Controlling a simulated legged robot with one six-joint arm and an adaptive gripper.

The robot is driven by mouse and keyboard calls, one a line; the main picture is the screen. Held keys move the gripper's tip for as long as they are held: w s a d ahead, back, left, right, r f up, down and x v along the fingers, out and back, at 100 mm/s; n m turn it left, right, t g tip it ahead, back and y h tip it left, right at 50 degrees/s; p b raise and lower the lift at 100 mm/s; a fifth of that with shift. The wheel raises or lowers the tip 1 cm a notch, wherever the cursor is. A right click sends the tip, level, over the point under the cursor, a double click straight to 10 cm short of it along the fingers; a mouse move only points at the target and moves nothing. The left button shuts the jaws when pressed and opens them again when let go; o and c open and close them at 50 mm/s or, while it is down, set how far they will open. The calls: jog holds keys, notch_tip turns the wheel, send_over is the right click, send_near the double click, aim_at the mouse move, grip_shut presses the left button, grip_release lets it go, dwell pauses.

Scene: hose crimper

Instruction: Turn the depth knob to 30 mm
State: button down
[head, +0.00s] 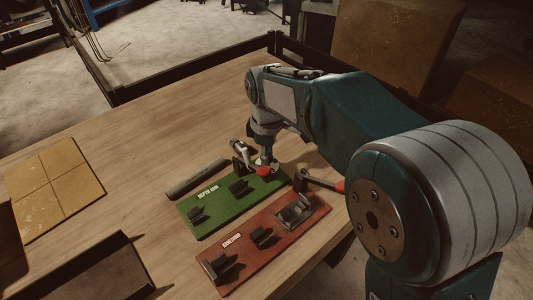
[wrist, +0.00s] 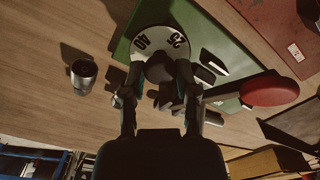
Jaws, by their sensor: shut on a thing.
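The depth knob has a pale round dial (wrist: 160,38) with the numbers 40 and 25 readable. Its dark grip stands between the fingertips of my gripper (wrist: 160,78) in the wrist view, and my gripper is shut on it. The fingers hide the rest of the dial, and I cannot tell the set value. In the head view my gripper (head: 264,155) points down at the far right end of the green board (head: 235,205); the knob is mostly hidden there.
A red round lever end (wrist: 270,90) is close to my gripper; it also shows in the head view (head: 263,171). A grey cylinder (wrist: 83,74) stands nearby. A red board (head: 270,240) with dark holders lies in front. A yellow tiled square (head: 52,188) lies left.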

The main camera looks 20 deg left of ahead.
jog(key=shift+f+n, duration=0.15)
jog(key=shift+n, duration=0.75)
jog(key=shift+c, duration=1.9)
grip_release()
jog(key=shift+w, duration=0.1)
jog(key=shift+r, duration=0.2)
notch_tip(320, 180, up, 12)
jog(key=shift+f, duration=0.15)
